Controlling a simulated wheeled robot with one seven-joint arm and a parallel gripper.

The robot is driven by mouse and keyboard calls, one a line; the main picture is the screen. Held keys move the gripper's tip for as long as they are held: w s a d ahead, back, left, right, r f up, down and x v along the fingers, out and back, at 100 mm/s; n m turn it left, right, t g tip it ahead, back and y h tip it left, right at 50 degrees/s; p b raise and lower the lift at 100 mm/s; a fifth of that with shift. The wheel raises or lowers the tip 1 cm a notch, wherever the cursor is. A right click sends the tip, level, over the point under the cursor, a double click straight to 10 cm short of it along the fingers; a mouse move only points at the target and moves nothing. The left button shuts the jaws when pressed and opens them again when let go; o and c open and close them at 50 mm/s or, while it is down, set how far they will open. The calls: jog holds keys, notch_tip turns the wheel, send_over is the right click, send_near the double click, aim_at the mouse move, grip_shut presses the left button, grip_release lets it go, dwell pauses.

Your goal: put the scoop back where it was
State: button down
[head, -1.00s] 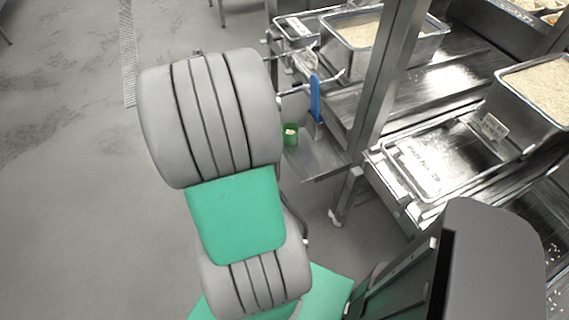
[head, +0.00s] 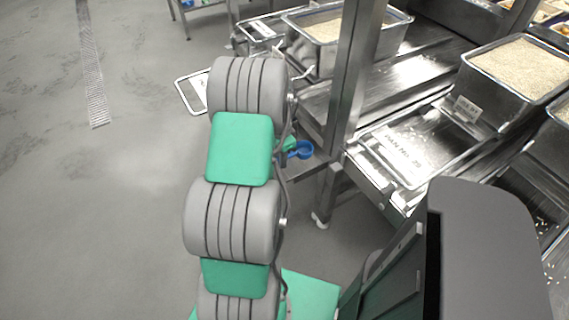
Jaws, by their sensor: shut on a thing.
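A blue scoop (head: 301,150) shows in the head view just right of my arm, with its round cup seen from above. Its handle is not clearly visible. A small green object (head: 290,143) is right beside it, partly covered by my arm; I cannot tell whether the two touch. My gripper is hidden behind my own arm links, so its fingers and their hold do not show.
A steel post (head: 349,85) stands close to the right of the scoop. A deep pan of rice (head: 323,31) sits behind it. A flat tray (head: 420,150) and another rice pan (head: 490,102) are at right. Floor at left (head: 120,210) is mostly clear.

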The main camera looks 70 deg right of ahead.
jog(key=d+f, duration=0.3)
jog(key=shift+w+f, duration=0.15)
jog(key=shift+f, duration=0.15)
notch_tip(320, 180, down, 3)
jog(key=shift+d+r, duration=0.1)
jog(key=shift+r, duration=0.1)
jog(key=shift+f, duration=0.45)
jog(key=c, duration=1.3)
grip_release()
jog(key=shift+r, duration=0.1)
notch_tip(320, 180, up, 12)
